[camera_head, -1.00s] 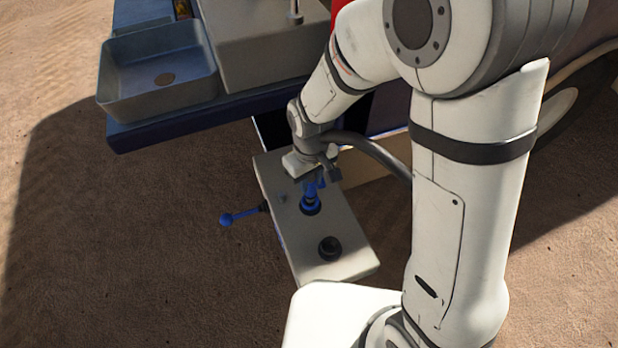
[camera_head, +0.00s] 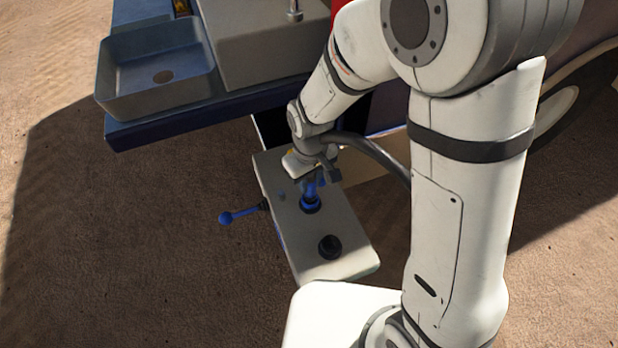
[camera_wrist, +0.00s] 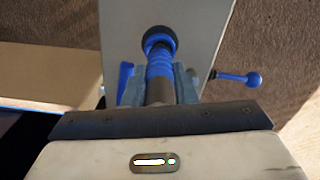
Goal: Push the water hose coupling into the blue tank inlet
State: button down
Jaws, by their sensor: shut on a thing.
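My gripper (camera_head: 312,182) is over the pale box-shaped tank top, pointing down. In the wrist view its two grey-blue fingers (camera_wrist: 158,84) are shut around the blue ribbed hose coupling (camera_wrist: 160,64), with a dark hose part behind it. The coupling's far end meets the blue inlet, whose dark round collar (camera_wrist: 160,40) shows around it. In the head view the blue coupling (camera_head: 311,194) stands roughly upright at the inlet's dark ring (camera_head: 310,206). How deep it sits inside the ring is hidden.
A second dark round opening (camera_head: 330,247) is on the same tank top. A blue-knobbed lever (camera_head: 226,218) sticks out at the tank's left side. A grey sink basin (camera_head: 157,75) on a blue counter is behind. A dark hose (camera_head: 375,152) curves beside my arm.

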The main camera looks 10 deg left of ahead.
jog(key=shift+f, duration=0.3)
